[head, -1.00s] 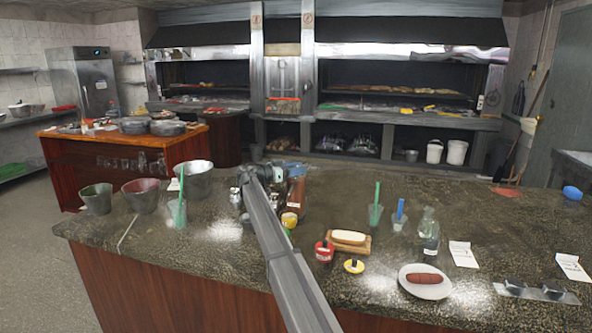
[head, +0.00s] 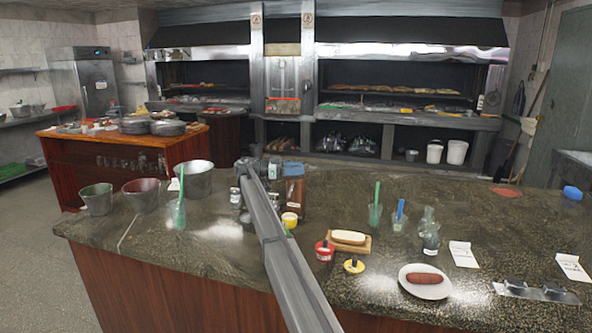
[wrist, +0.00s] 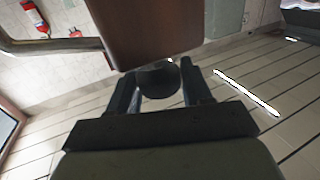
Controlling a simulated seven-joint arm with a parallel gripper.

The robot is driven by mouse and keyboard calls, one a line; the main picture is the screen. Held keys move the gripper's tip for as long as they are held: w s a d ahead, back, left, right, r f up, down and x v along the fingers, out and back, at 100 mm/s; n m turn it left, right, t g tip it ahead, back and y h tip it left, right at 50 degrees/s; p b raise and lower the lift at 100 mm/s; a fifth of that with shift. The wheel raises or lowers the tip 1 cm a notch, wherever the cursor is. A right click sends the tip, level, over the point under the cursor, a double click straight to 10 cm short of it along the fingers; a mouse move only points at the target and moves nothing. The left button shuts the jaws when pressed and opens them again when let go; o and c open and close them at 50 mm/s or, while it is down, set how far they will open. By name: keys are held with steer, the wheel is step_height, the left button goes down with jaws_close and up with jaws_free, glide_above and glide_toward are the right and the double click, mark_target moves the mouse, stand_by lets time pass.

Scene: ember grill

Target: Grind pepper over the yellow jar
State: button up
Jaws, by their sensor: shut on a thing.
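The pepper mill, a brown body with a dark round knob (wrist: 157,80), is in my gripper (wrist: 159,88), whose fingers are shut on either side of the knob. In the wrist view its brown body (wrist: 150,30) fills the top middle. In the head view my gripper (head: 292,169) is above the counter, and the brown body (head: 294,192) shows just below it. The yellow jar (head: 290,219) stands on the counter just below the brown body in the picture, close to my arm. I cannot tell the exact gap between them. The jar does not show in the wrist view.
On the granite counter (head: 375,190), a red jar (head: 324,252), a board with bread (head: 349,239) and a black-and-yellow item (head: 354,266) are right of my arm. A sausage plate (head: 424,291) and a glass bottle (head: 431,240) are farther right. Metal buckets (head: 142,197) stand left.

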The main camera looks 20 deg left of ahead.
steer(key=o, duration=0.9)
steer(key=shift+s+t, duration=0.1)
steer(key=shift+t, duration=0.2)
